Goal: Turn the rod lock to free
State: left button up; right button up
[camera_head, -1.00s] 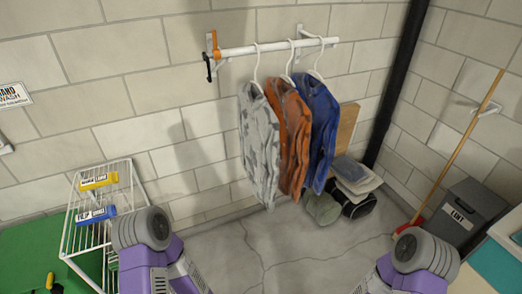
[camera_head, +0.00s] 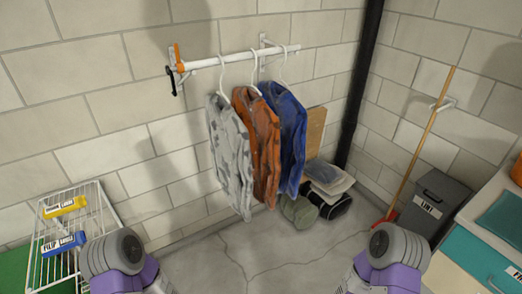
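A white rod (camera_head: 228,58) is mounted on the wall by brackets. At its left end is an orange lever-like piece (camera_head: 178,56) standing up, with a black hook-shaped piece (camera_head: 172,82) below it; I cannot tell which is the lock. A grey patterned shirt (camera_head: 228,155), an orange shirt (camera_head: 260,140) and a blue shirt (camera_head: 290,135) hang on white hangers from the rod. Parts of my two arms show at the bottom left and bottom right, well below the rod. Neither gripper's fingers are visible.
A white wire rack (camera_head: 97,215) with a yellow labelled item (camera_head: 65,207) and a blue labelled item (camera_head: 64,243) stands at left. A grey bin (camera_head: 436,205), a broom (camera_head: 420,150) and a teal-fronted cabinet (camera_head: 470,262) are at right. The floor below the shirts is clear in front.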

aim_at(179, 64)
jog(key=u, duration=0.75)
jog(key=i, duration=0.3)
jog(key=z, duration=0.25)
